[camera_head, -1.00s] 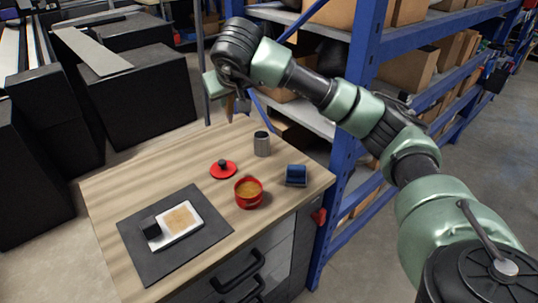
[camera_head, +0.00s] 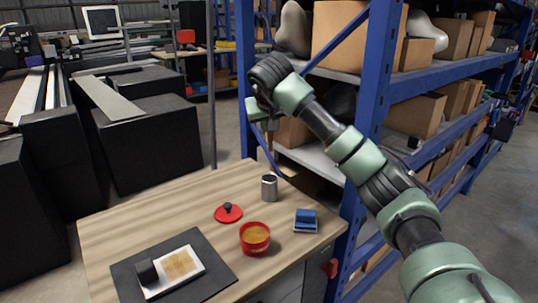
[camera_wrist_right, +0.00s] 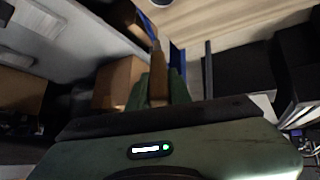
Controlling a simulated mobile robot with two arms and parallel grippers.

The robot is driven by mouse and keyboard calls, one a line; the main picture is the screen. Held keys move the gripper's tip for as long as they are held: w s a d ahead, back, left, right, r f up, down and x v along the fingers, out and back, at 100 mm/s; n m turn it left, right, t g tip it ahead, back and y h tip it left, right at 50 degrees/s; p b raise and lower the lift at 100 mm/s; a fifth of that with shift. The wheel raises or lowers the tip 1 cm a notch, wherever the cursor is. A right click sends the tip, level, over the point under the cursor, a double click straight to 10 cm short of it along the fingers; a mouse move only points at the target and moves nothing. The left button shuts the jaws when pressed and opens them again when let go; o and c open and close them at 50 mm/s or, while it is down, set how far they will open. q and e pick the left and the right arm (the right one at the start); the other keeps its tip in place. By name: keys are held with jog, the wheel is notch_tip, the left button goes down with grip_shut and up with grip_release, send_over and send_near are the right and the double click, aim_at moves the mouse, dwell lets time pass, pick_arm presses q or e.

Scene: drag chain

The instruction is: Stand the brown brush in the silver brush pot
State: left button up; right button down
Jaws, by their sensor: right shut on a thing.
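The silver brush pot (camera_head: 269,187) stands upright at the far right part of the wooden table; its dark opening faces up. My right gripper (camera_head: 264,116) is above the pot, well clear of it, shut on the brown brush (camera_wrist_right: 157,82). In the right wrist view the brush sticks out between the fingers (camera_wrist_right: 158,95). In the head view only a small brown part of it shows below the gripper. A bit of the pot shows at the top edge of the right wrist view (camera_wrist_right: 161,2). My left gripper is out of view.
On the table (camera_head: 135,222) are a red lid (camera_head: 228,213), a red bowl (camera_head: 255,238), a blue-topped block (camera_head: 306,221) and a dark mat (camera_head: 215,277) with a white tray. A blue shelving rack (camera_head: 368,95) stands close behind the right arm.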

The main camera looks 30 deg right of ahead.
notch_tip(320, 180, down, 8)
dwell(0.5)
jog(key=shift+f, duration=0.6)
jog(key=c, duration=1.3)
grip_release()
jog(key=v, duration=1.3)
jog(key=shift+w+r+b, duration=0.15)
jog(key=shift+w+b, duration=0.05)
jog(key=shift+b, duration=0.25)
